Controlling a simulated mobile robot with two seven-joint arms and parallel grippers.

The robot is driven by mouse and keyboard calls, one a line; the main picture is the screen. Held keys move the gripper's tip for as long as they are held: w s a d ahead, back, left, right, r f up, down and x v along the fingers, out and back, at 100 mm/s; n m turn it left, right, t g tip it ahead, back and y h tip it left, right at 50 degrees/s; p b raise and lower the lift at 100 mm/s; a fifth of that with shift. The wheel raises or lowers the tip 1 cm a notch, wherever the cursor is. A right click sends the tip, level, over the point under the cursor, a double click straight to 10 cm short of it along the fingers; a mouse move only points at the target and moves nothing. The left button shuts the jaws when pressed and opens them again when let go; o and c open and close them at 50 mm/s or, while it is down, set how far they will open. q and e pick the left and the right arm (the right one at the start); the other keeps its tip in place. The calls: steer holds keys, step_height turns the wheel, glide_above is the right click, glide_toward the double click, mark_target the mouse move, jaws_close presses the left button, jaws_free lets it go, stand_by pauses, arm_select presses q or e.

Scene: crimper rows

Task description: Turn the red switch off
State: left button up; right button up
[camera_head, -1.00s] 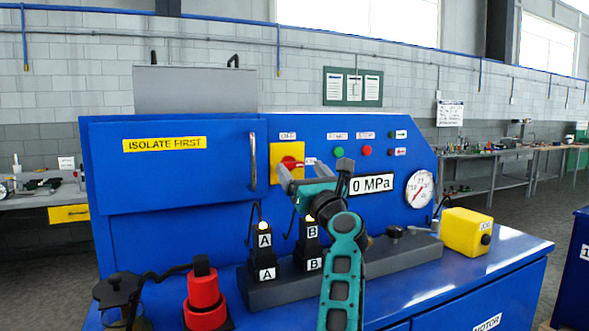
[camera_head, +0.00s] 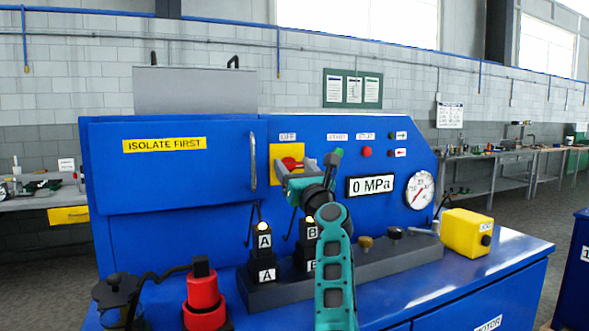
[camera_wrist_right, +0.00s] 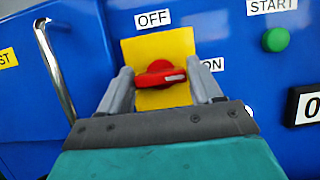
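The red switch (camera_head: 291,163) sits on a yellow plate on the blue panel. In the wrist view the red switch (camera_wrist_right: 160,73) has its handle lying sideways, pointing right toward the ON label (camera_wrist_right: 212,65). The OFF label (camera_wrist_right: 154,18) is above it. My right gripper (camera_head: 300,172) is in front of the plate and covers part of it. In the wrist view the right gripper (camera_wrist_right: 161,75) is open, one finger on each side of the handle, with small gaps visible. Whether the fingertips reach the handle's depth is unclear. My left gripper is not in view.
A green start button (camera_wrist_right: 275,39) and a red stop button (camera_head: 366,152) are right of the switch. A metal door handle (camera_wrist_right: 54,70) stands out on the left. Below are lamp blocks (camera_head: 264,250), a red cylinder (camera_head: 203,290) and a yellow box (camera_head: 466,231).

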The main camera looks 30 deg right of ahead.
steer(key=c, duration=0.6)
